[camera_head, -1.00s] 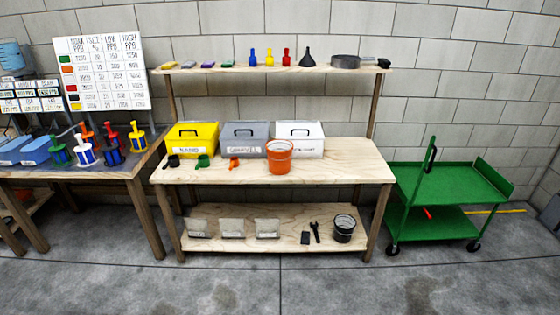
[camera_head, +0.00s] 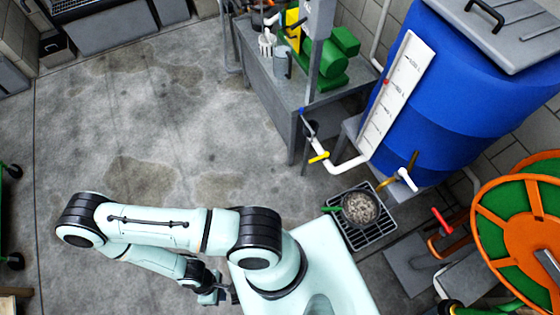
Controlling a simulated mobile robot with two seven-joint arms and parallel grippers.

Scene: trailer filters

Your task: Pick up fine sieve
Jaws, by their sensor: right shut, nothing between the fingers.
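I cannot make out a thing that is surely the fine sieve. A round, dark-rimmed container (camera_head: 360,208) with grey, grainy contents sits on a floor grate (camera_head: 376,240) below the blue tank, and a green handle-like part shows at its left. I cannot tell whether it is a sieve.
A blue tank (camera_head: 440,95) with white pipe and yellow valve stands at the right. A grey bench (camera_head: 265,75) with a green pump (camera_head: 335,55) is at the back. An orange and green reel (camera_head: 535,230) is at the right edge. The floor at left is clear.

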